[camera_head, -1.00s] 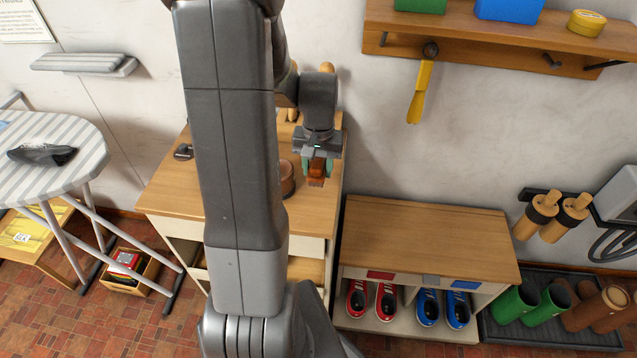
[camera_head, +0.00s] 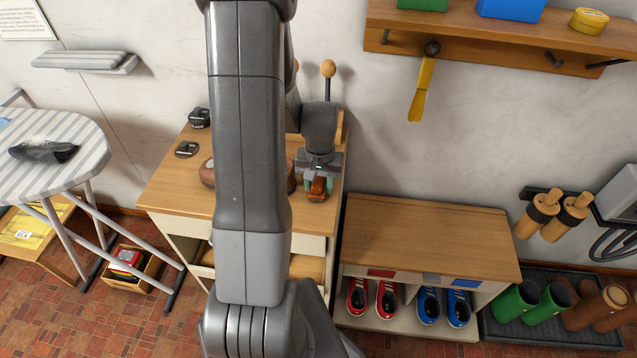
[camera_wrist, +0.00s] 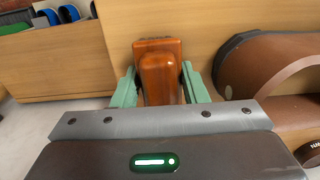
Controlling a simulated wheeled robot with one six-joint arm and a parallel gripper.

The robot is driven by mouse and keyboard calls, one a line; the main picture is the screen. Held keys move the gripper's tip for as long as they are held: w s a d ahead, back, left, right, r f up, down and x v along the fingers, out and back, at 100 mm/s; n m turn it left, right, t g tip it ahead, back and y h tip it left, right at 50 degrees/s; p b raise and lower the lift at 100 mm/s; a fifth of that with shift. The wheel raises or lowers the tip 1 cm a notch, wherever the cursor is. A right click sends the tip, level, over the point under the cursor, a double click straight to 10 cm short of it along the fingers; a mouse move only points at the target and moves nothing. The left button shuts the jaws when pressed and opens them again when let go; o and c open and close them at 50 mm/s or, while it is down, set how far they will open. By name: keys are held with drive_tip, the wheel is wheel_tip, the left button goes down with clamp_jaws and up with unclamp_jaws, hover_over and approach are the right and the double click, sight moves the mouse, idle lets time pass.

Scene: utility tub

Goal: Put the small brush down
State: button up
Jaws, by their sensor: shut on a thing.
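The small brush (camera_head: 317,188) is a glossy orange-brown wooden piece between the jaws of my gripper (camera_head: 317,185). In the wrist view the small brush (camera_wrist: 160,72) stands between two pale green fingers of my gripper (camera_wrist: 160,88), which are shut on it. The gripper is at the right part of the wooden worktop (camera_head: 165,195), close to its right edge. I cannot tell whether the brush touches the top. The brush's bristles are hidden from clear view.
A large brown rounded object (camera_wrist: 270,75) lies close to the right of the gripper in the wrist view. Two dark small items (camera_head: 187,149) sit at the worktop's left. A lower shoe bench (camera_head: 430,235) with a bare top stands to the right.

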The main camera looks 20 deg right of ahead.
sight(320, 178)
drive_tip(key=o, duration=0.9)
drive_tip(key=shift+o, duration=0.2)
wheel_tip(320, 178, up, 12)
drive_tip(key=shift+d, duration=0.15)
wheel_tip(320, 178, down, 13)
drive_tip(key=shift+r, duration=0.15)
drive_tip(key=shift+w+r, duration=0.1)
drive_tip(key=shift+r, duration=0.95)
